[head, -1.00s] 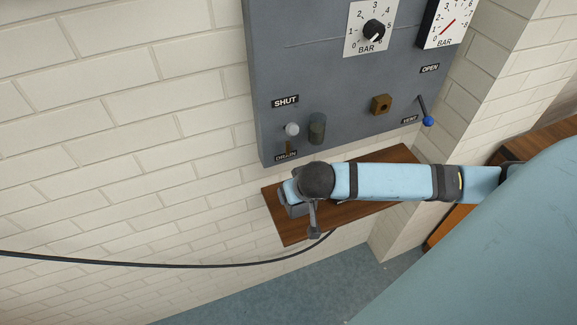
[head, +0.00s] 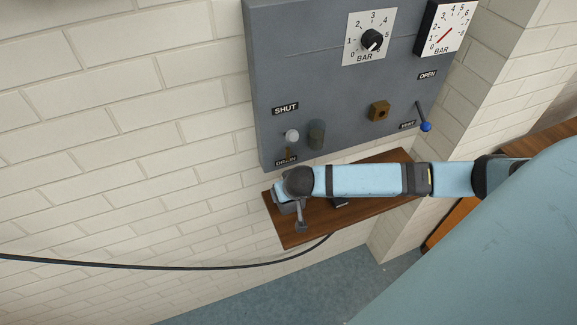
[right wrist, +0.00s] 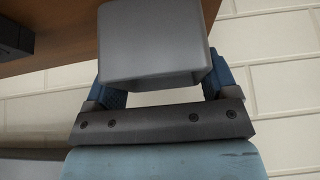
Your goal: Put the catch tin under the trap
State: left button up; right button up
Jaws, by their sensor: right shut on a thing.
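My right gripper (right wrist: 160,78) is shut on the grey catch tin (right wrist: 153,45), which sits between its blue fingers in the right wrist view. In the head view the gripper (head: 284,199) is at the left end of the wooden shelf, mostly hidden by its own wrist, and the tin is hard to make out there. The trap seems to be the dark greenish cylinder (head: 316,135) low on the grey panel, up and to the right of the gripper. I cannot tell whether the tin touches the shelf. My left gripper is not in view.
The wooden shelf (head: 298,232) lies below the grey panel (head: 330,85). A small dark object (head: 341,203) is on it, partly behind my arm. A pale knob (head: 291,136) and a blue-tipped lever (head: 425,126) stick out of the panel. A black cable (head: 190,267) hangs below.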

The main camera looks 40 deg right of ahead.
jog(key=shift+w+f, duration=0.25)
jog(key=o, duration=1.4)
jog(key=shift+f, duration=0.15)
jog(key=v, duration=1.2)
jog(key=s+a+f+n+t+y, duration=0.1)
jog(key=s+a+f+n+y, duration=0.1)
jog(key=a+f+y, duration=0.3)
jog(key=s+a+f+n+t, duration=0.1)
jog(key=s+a+f+n, duration=0.1)
jog(key=a, duration=0.5)
jog(key=s+d+f+n+t, duration=0.1)
jog(key=s+d+f+t, duration=0.1)
jog(key=s+f, duration=0.4)
jog(key=s+t, duration=0.1)
jog(key=s, duration=0.2)
jog(key=shift+n, duration=0.4)
jog(key=shift+f, duration=0.1)
